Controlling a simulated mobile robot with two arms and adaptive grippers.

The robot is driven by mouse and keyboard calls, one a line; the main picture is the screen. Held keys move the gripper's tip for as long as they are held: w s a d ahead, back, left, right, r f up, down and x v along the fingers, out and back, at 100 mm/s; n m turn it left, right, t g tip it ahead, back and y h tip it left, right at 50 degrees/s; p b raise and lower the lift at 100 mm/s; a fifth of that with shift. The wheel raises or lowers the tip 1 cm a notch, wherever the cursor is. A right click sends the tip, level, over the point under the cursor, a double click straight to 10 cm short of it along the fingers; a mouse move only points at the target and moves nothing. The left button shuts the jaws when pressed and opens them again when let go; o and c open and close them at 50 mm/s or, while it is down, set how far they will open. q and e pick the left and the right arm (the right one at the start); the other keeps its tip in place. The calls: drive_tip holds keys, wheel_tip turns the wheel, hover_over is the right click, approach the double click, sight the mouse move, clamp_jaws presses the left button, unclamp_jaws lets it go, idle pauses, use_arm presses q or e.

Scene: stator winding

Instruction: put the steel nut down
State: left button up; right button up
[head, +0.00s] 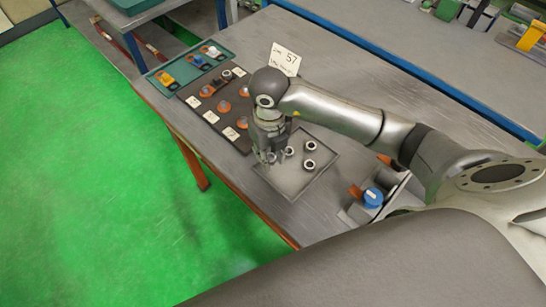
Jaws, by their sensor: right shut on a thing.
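My right gripper (266,157) points down over the left part of a shallow grey tray (322,177). It is shut on a steel nut (271,158), a small ring that shows at its fingertips and is partly hidden by them. I cannot tell whether this nut touches the tray floor. Several other steel nuts, with dark holes, lie in the tray to the right of the gripper: one close by (289,151) and others (311,145) further right. My left gripper is not in view.
A dark board (207,105) with orange-brown pieces and white labels lies left of the tray. Beyond it is a green tray (184,68) with coloured items. A card marked 57 (285,60) stands behind my arm. A blue-capped item (373,197) sits right of the tray.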

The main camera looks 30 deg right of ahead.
sight(273, 167)
drive_tip(key=f, duration=0.1)
drive_tip(key=d+f+p, duration=0.1)
drive_tip(key=f, duration=0.1)
drive_tip(key=shift+w+p, duration=0.1)
drive_tip(key=shift+p, duration=0.2)
drive_tip(key=shift+f, duration=0.55)
drive_tip(key=shift+f, duration=0.1)
drive_tip(key=o, duration=0.7)
drive_tip(key=shift+o, duration=0.2)
